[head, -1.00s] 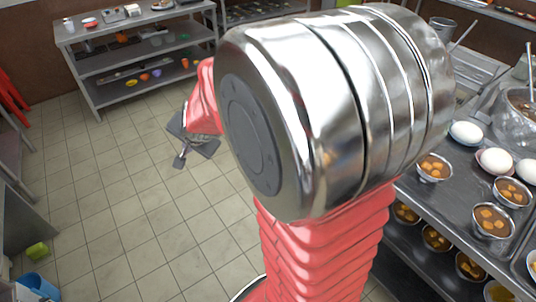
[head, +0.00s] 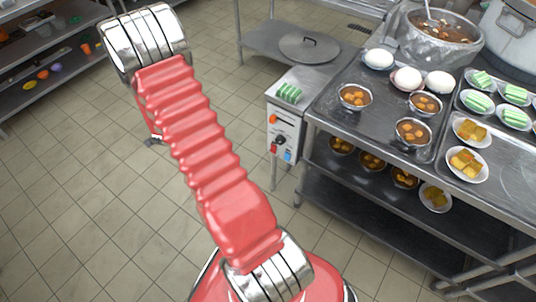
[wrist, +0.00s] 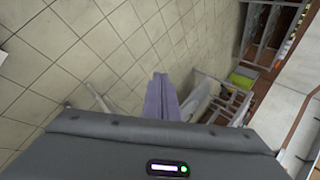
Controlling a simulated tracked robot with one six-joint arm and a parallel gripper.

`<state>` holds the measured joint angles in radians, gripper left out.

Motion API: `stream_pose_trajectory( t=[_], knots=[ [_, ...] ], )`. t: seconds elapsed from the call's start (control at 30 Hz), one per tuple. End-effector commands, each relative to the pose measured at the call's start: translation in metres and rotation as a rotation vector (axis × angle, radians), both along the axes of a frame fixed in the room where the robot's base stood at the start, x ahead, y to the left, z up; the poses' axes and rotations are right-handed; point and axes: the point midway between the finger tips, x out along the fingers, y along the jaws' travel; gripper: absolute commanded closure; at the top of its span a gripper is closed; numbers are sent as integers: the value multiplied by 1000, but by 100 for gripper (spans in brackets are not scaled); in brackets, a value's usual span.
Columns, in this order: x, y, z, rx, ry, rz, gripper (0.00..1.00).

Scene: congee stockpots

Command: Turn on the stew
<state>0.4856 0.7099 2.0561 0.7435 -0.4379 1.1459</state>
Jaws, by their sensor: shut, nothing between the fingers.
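The stew is brown with pale chunks in a shiny metal pot (head: 438,48) at the upper right of the head view, with a ladle in it. A white control box (head: 285,135) stands left of the metal table, with an orange button (head: 273,119), a dark knob (head: 279,140) and a blue part at its lower right. My gripper (wrist: 162,97) shows in the wrist view as two purple-grey fingers, shut and empty over the floor. In the head view only a small dark part of it shows behind my arm, well left of the control box.
The metal table (head: 335,105) holds several bowls of food and white buns (head: 378,58). Green-striped food (head: 289,92) lies on top of the control box. A round lid (head: 310,46) lies on a shelf behind. Shelving (head: 45,65) stands at upper left. Tiled floor between is clear.

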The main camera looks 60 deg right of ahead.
Motion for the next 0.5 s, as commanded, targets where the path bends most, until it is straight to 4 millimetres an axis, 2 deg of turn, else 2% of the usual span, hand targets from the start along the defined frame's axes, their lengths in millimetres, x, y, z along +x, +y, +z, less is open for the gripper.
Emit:
stream_pose_trajectory(
  t=[0.03, 0.2, 0.37, 0.5],
  knots=[
    [-10, -11, -17, 1, -1, -55, 100],
    [-44, -45, -64, -13, -26, -241, 100],
    [-85, -71, -106, -40, -45, -411, 100],
    [-125, -89, -141, -74, -60, -555, 100]
  ],
)
